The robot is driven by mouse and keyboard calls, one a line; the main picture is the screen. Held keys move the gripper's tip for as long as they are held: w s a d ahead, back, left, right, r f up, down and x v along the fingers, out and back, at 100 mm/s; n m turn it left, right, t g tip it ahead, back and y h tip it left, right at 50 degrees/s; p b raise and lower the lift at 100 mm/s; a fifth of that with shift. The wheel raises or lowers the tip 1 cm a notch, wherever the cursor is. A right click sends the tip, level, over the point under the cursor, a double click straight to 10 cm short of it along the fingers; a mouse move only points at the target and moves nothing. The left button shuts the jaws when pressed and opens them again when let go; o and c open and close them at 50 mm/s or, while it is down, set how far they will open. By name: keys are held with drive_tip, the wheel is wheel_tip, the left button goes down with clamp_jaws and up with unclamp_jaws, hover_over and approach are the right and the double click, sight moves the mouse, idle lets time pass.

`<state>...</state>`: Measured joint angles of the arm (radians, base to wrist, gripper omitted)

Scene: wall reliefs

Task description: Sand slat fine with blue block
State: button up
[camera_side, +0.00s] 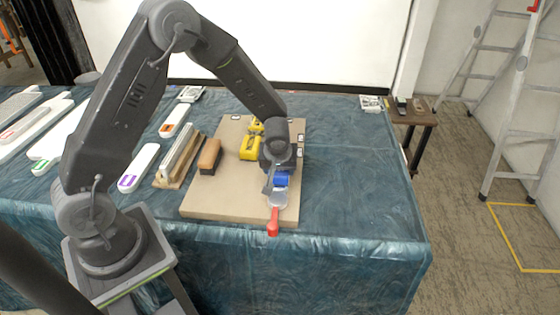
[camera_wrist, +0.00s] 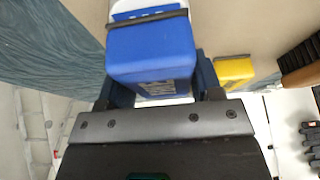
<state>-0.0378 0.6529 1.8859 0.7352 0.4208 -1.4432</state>
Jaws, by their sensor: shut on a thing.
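My gripper (camera_side: 280,172) is over the right side of a tan board and is shut on the blue block (camera_side: 282,181). In the wrist view the blue block (camera_wrist: 150,50) sits between the jaws (camera_wrist: 155,88), with a dark band across it and pale print on its near face. A pale, narrow slat-like strip (camera_side: 180,153) stands on a wooden base left of the board, apart from my gripper. I cannot tell for sure that it is the slat. White pieces with coloured ends, one purple (camera_side: 139,168) and one orange (camera_side: 175,121), lie farther left.
The tan board (camera_side: 215,203) holds a yellow block (camera_side: 250,149), a brown-handled brush (camera_side: 209,156) and a red-handled scraper (camera_side: 273,222) at its front edge. Several white pieces lie at the far left. The blue-covered table (camera_side: 355,190) is clear to the right.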

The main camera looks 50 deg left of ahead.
drive_tip(key=shift+w+a, duration=5.45)
drive_tip(key=shift+a, duration=0.15)
wheel_tip(320, 180, up, 8)
drive_tip(key=shift+s, duration=0.1)
